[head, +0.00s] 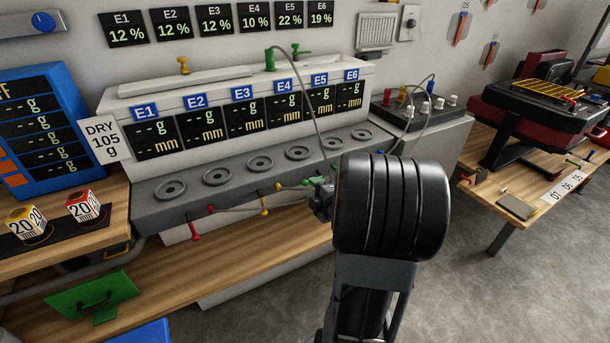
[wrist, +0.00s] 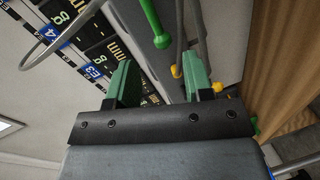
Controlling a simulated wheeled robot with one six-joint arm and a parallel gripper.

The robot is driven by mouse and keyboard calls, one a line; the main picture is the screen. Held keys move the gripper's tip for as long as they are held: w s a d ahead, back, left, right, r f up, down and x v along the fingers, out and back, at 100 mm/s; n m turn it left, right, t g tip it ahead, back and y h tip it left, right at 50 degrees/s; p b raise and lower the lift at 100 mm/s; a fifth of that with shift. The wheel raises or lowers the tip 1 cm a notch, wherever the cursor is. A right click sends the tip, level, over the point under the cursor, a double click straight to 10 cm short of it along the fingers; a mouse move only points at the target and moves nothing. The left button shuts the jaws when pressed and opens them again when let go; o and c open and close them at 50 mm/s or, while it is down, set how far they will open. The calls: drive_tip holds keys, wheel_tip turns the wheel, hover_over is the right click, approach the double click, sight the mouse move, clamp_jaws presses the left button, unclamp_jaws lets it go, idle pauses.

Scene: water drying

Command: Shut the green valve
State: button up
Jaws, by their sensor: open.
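My gripper (head: 318,196) is at the front edge of the grey bench, partly hidden behind my own dark wrist. In the wrist view my gripper (wrist: 159,76) is open, with two green fingers spread apart and nothing held between them. A green valve lever with a rounded end (wrist: 156,26) lies ahead of the fingertips, apart from them in the picture. In the head view green parts show at my gripper, but I cannot tell valve from finger there. A yellow valve (head: 264,206) and a red valve (head: 195,232) hang along the bench front to the left.
The grey bench (head: 150,208) carries several round plates under displays E1 to E6. A thin grey hose (head: 316,112) runs down from a green tap (head: 270,60) behind my gripper. A wooden shelf (head: 180,277) lies below. Open floor (head: 485,285) is at right.

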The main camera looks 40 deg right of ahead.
sight(305, 182)
drive_tip(key=x, duration=0.6)
drive_tip(key=shift+w+f+b, duration=0.15)
drive_tip(key=shift+w+b, duration=0.05)
drive_tip(key=shift+b, duration=0.15)
drive_tip(key=shift+c, duration=0.3)
clamp_jaws()
